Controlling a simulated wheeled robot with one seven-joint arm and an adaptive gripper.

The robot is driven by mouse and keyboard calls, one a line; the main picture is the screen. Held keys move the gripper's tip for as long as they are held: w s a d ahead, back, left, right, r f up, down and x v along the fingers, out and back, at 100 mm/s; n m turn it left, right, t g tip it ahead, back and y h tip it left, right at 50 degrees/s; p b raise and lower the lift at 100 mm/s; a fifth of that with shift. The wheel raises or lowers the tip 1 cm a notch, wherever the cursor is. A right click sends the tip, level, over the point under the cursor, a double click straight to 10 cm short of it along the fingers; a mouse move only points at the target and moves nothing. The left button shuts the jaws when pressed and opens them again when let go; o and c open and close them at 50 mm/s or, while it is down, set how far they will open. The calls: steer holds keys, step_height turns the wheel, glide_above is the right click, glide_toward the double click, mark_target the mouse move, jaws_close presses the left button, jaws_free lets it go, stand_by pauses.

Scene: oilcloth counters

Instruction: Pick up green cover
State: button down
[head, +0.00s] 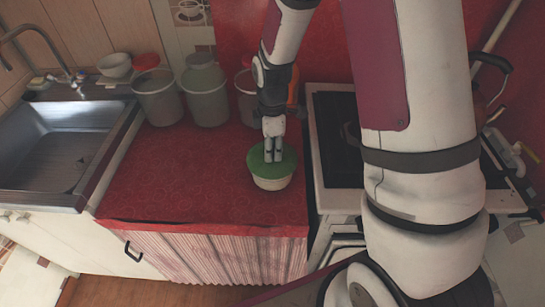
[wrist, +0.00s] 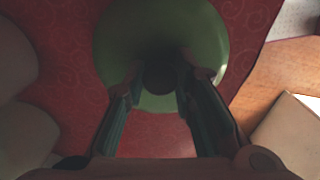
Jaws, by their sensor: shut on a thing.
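The green cover (head: 285,160) lies on top of a round cream tub (head: 272,182) on the red counter. It also shows in the wrist view as a round green disc (wrist: 115,40) with a dark round knob (wrist: 158,76) at its middle. My gripper (head: 273,158) points down onto the cover's middle. In the wrist view, its fingers (wrist: 158,88) stand on either side of the knob and are shut on it. The cover seems to be still on the tub. The knob is hidden by the fingers in the head view.
Several grey buckets (head: 205,95) stand at the back of the red counter (head: 190,178). A metal sink (head: 45,150) is on the left and a stove (head: 335,140) on the right. The counter left of the tub is clear.

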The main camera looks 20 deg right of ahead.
steer(key=shift+s+f, duration=0.25)
steer(key=shift+f, duration=0.1)
steer(key=shift+r, duration=0.1)
